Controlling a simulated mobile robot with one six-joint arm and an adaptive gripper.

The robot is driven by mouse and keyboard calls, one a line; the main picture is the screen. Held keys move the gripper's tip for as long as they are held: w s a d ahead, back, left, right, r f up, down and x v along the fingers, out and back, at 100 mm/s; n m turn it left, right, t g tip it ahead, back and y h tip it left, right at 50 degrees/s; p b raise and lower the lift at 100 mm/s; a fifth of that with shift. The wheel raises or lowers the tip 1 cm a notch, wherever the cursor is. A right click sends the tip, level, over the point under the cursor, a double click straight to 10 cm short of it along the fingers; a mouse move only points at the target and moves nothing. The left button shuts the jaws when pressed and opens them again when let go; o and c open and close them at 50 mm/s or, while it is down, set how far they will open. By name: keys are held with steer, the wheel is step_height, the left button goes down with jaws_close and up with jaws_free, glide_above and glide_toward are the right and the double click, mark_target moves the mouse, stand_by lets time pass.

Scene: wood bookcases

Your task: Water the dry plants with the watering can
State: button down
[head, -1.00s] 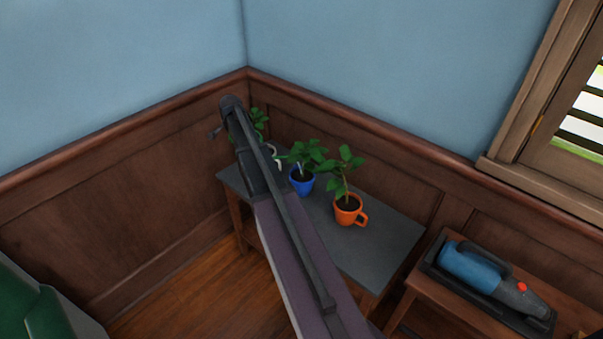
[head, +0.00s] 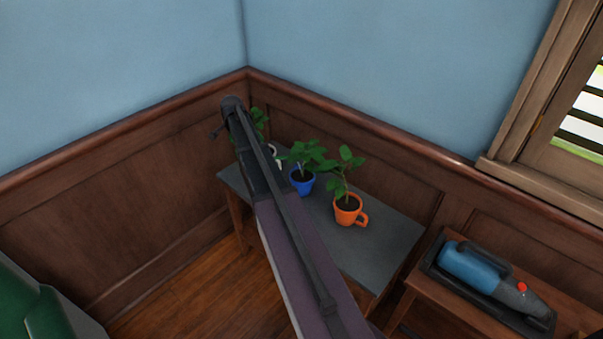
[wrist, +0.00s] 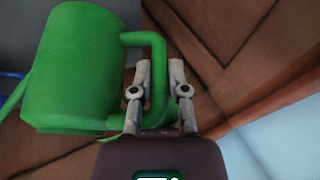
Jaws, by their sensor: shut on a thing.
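The green watering can (wrist: 82,65) fills the left of the wrist view, tilted. My gripper (wrist: 160,72) is shut on its handle (wrist: 157,75). In the head view my arm hides the can and the gripper. A leafy plant in a blue pot (head: 302,184) and another in an orange mug-shaped pot (head: 348,211) stand upright on the grey table. A third plant (head: 259,122) is at the back corner. My arm hides most of it, and only a bit of a white pot (head: 273,150) shows. I cannot tell whether the soil is wet or dry, and no water is visible.
The grey tabletop (head: 382,243) is clear at its front right. Wood-panelled walls meet just behind it. A lower wooden table at right holds a blue and black handheld device (head: 480,270). A green object (head: 35,305) is at lower left.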

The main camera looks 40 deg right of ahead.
steer(key=shift+w+a, duration=0.1)
steer(key=shift+w, duration=0.2)
steer(key=w+a+f+g+h+b, duration=0.1)
steer(key=w+g, duration=0.1)
steer(key=w+a+f+n+g+h+b, duration=0.1)
steer(key=f+g, duration=0.1)
steer(key=shift+w+a+f, duration=0.1)
steer(key=shift+w+f, duration=0.15)
steer(key=shift+w, duration=0.1)
steer(key=shift+w+f, duration=0.1)
steer(key=shift+a+f+g+b, duration=0.1)
steer(key=shift+f+g+b, duration=0.05)
steer(key=shift+g+b, duration=0.2)
